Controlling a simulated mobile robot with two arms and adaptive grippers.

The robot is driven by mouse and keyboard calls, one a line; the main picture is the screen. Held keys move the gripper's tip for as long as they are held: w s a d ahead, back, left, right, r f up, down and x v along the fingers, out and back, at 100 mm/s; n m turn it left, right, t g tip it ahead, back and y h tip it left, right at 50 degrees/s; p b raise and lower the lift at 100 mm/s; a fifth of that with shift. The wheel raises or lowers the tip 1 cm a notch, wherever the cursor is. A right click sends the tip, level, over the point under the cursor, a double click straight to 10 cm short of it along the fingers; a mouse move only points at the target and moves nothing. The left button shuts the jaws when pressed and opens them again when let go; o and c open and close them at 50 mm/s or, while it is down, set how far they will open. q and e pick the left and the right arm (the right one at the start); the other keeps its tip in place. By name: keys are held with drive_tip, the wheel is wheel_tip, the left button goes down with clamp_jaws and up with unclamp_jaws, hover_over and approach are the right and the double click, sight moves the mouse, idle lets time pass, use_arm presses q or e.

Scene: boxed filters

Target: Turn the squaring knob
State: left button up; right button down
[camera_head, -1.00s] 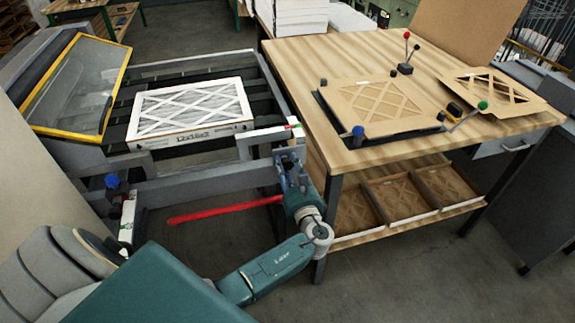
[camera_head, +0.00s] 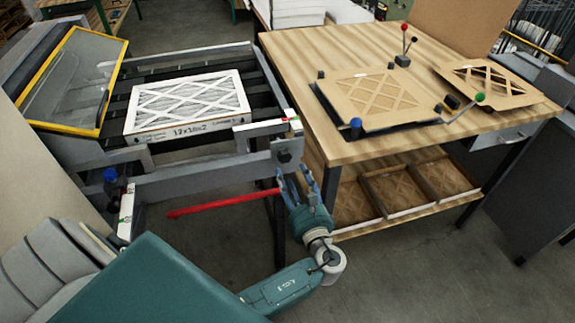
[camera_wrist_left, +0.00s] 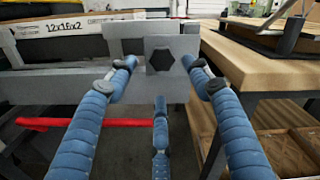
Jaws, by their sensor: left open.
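A black hexagonal knob (camera_wrist_left: 161,60), which I take as the squaring knob, sits on a grey plate at the near right corner of the machine frame. It also shows in the head view (camera_head: 284,156). My left gripper (camera_head: 295,179) is just below and in front of it in the head view. In the left wrist view its blue fingers (camera_wrist_left: 160,76) are spread, two either side of the knob and one below, with nothing between them. I cannot tell whether any finger touches the knob. A white boxed filter (camera_head: 188,105) marked 12x18x2 lies on the machine bed. My right gripper is not in view.
A red bar (camera_head: 225,203) sticks out low, left of the gripper. The wooden table (camera_head: 310,60) stands close on the right, with cardboard frames (camera_head: 378,98) on top and trays (camera_head: 395,190) below. A yellow-edged clear panel (camera_head: 75,80) is raised at left.

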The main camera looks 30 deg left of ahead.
use_arm(q)
drive_tip(key=shift+v, duration=1.55)
drive_tip(key=s+f+n+g+h+b, duration=0.15)
drive_tip(key=s+f, duration=0.25)
drive_tip(key=f, duration=0.7)
drive_tip(key=s+d+f+g+h, duration=0.1)
drive_tip(key=s+f+g+h, duration=0.2)
drive_tip(key=f, duration=0.9)
drive_tip(key=s+f+n+g+h+b, duration=0.1)
drive_tip(key=s+f+h, duration=0.2)
drive_tip(key=s+f, duration=0.55)
drive_tip(key=s+d+f+n+g+h+b, duration=0.1)
drive_tip(key=s+d+f+n+g+h, duration=0.1)
drive_tip(key=s+f+n, duration=0.5)
drive_tip(key=s+d+f+n+g+h+b, duration=0.2)
drive_tip(key=s+f+n, duration=0.5)
drive_tip(key=s+f, duration=0.9)
drive_tip(key=s+g+h, duration=0.1)
drive_tip(key=s+h, duration=0.1)
drive_tip(key=s, duration=0.4)
drive_tip(key=shift+d+f, duration=0.35)
drive_tip(key=shift+d, duration=0.05)
drive_tip(key=shift+s+n, duration=0.2)
drive_tip(key=shift+n, duration=0.35)
drive_tip(key=shift+c, duration=0.2)
